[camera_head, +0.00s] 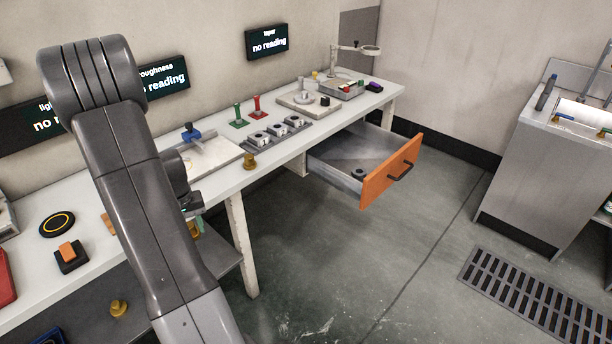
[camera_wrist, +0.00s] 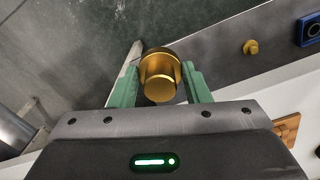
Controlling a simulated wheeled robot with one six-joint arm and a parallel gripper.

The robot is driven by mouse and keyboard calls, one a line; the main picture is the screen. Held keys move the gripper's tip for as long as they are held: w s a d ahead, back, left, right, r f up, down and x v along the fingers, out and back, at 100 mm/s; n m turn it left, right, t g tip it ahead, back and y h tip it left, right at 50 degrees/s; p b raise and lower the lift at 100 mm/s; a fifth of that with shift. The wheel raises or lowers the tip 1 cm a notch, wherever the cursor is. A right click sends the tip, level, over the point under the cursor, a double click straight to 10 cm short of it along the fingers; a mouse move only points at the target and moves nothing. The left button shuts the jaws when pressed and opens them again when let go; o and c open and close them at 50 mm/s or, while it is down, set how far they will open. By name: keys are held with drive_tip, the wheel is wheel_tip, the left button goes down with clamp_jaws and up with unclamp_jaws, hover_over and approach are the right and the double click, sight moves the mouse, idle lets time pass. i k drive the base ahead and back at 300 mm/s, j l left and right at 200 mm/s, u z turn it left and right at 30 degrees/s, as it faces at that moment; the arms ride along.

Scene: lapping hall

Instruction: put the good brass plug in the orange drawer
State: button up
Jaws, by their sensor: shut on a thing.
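My gripper (camera_wrist: 160,80) has its green fingers shut on a brass plug (camera_wrist: 160,64), seen in the wrist view. In the head view the held plug (camera_head: 194,230) shows partly behind my arm, beside the bench's front edge. Another brass plug (camera_head: 249,161) stands on the bench near its front edge. A third brass plug (camera_head: 118,307) is on the lower shelf; a plug on a grey surface also shows in the wrist view (camera_wrist: 251,47). I cannot tell which plug is good. The orange drawer (camera_head: 388,176) is pulled open below the bench, well right of my gripper, with a small dark object (camera_head: 360,173) inside.
The bench (camera_head: 222,184) carries a grey block with sockets (camera_head: 278,133), green (camera_head: 238,121) and red (camera_head: 256,112) handled gauges, and a black disc (camera_head: 57,224). Screens on the wall say "no reading". A sink cabinet (camera_head: 535,165) stands at right. The floor before the drawer is clear.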

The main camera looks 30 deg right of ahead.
sight(376, 162)
drive_tip(key=k+l, duration=0.1)
drive_tip(key=l, duration=1.75)
drive_tip(key=k+l, duration=0.15)
drive_tip(key=l, duration=0.75)
drive_tip(key=k+l, duration=0.1)
drive_tip(key=l, duration=0.8)
